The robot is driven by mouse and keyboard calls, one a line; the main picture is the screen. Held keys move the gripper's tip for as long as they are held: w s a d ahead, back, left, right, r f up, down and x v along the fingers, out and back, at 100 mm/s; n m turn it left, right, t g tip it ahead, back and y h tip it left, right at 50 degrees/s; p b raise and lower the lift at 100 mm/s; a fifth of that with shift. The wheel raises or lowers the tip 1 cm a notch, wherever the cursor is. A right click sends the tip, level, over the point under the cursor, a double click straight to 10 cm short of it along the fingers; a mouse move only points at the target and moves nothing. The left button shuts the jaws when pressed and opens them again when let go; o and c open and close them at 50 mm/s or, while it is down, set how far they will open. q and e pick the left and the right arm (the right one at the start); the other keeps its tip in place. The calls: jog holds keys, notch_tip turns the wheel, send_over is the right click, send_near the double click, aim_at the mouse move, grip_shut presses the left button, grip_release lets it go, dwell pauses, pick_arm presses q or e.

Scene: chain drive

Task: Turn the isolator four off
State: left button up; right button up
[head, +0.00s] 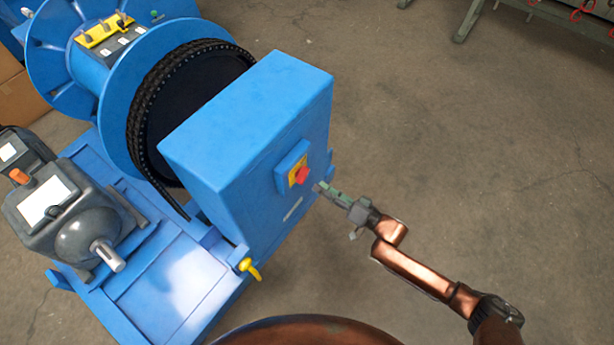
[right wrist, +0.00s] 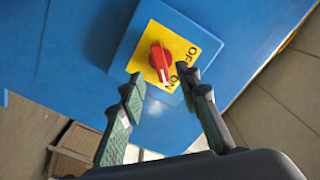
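The isolator is a red rotary knob (right wrist: 160,58) on a yellow plate (right wrist: 187,42) marked ON and OFF. In the right wrist view its white pointer mark is toward the ON lettering. In the head view the red knob (head: 302,175) sits on the side of the blue guard housing (head: 235,130). No number four is readable. My right gripper (head: 323,189) is just to the right of the knob, facing it. In the right wrist view the fingers of my right gripper (right wrist: 166,92) are apart and empty, with the knob beyond and between their tips. My left gripper is not in view.
A yellow handle (head: 250,268) sticks out at the housing's lower corner. A blue drum with a chain (head: 150,110) stands behind the housing. A grey motor or gearbox (head: 70,215) sits on the blue base frame (head: 160,295).

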aim_at(303, 175)
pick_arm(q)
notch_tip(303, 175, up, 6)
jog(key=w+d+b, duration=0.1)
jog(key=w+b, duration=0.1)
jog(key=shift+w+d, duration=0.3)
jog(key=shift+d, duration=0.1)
pick_arm(e)
jog(key=x, duration=0.7)
jog(key=shift+w+a, duration=0.1)
grip_shut()
